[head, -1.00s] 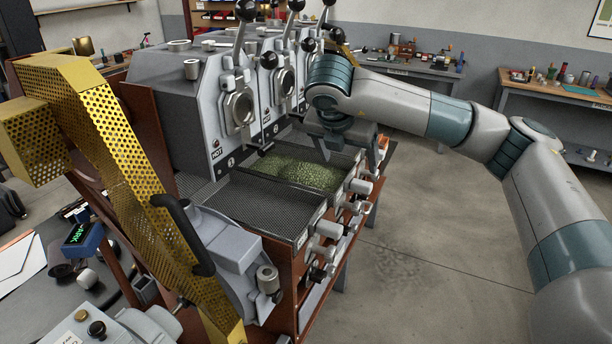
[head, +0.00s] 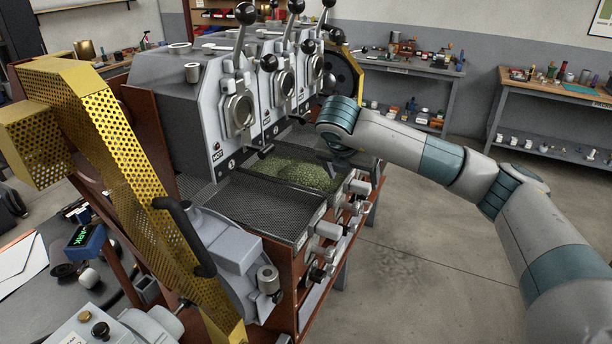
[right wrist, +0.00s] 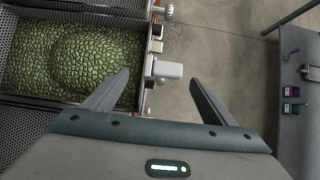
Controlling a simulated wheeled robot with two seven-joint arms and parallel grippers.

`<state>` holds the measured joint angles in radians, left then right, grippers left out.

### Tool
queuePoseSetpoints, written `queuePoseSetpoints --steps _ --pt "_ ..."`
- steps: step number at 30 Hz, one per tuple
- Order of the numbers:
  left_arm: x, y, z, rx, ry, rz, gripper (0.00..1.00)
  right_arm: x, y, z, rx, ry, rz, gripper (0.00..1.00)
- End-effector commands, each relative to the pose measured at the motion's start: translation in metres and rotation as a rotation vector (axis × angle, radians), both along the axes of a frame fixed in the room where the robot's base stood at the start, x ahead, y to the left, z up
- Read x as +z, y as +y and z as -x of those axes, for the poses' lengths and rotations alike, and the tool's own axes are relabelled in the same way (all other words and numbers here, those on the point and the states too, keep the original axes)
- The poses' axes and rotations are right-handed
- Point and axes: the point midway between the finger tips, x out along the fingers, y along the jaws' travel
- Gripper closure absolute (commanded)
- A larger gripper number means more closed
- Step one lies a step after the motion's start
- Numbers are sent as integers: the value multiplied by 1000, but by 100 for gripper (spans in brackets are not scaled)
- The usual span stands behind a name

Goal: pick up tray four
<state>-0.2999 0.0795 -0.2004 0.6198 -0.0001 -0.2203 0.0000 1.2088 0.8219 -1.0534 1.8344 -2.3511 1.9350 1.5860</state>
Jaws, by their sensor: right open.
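A row of perforated trays sits along the roaster's front. One tray (head: 262,177), filled with green beans (head: 308,174), shows in the middle of the row; it also shows at the upper left of the right wrist view (right wrist: 22,99). I cannot read a number on it, so I cannot tell which is tray four. A pale handle (right wrist: 167,69) sticks out beyond the bean tray's front edge. My right gripper (right wrist: 159,76) is open and empty, its fingers spread on either side of the handle's line. In the head view its fingertips are mostly hidden. My left gripper is out of view.
An empty mesh tray (head: 262,208) is nearer, in front of the roaster (head: 185,95). A yellow perforated guard (head: 110,140) stands at the left. Workbenches (head: 550,88) line the back wall. The floor right of the roaster is clear.

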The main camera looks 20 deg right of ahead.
Motion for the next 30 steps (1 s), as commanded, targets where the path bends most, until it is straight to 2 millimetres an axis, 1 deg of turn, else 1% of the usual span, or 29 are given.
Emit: queuePoseSetpoints --steps 7,11,17,21,25,30 --pt "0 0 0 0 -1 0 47 0 0 0 0 0 0 21" --pt "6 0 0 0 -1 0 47 -2 -3 -1 -1 2 0 21" --pt "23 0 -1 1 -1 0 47 -15 -15 -5 -2 3 0 21" --pt "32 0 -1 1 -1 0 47 -29 -23 -10 -2 3 -1 21" --pt "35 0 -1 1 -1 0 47 -39 -27 -14 -1 1 -1 21" --pt "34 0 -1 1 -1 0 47 -43 -28 -15 -1 0 0 21"
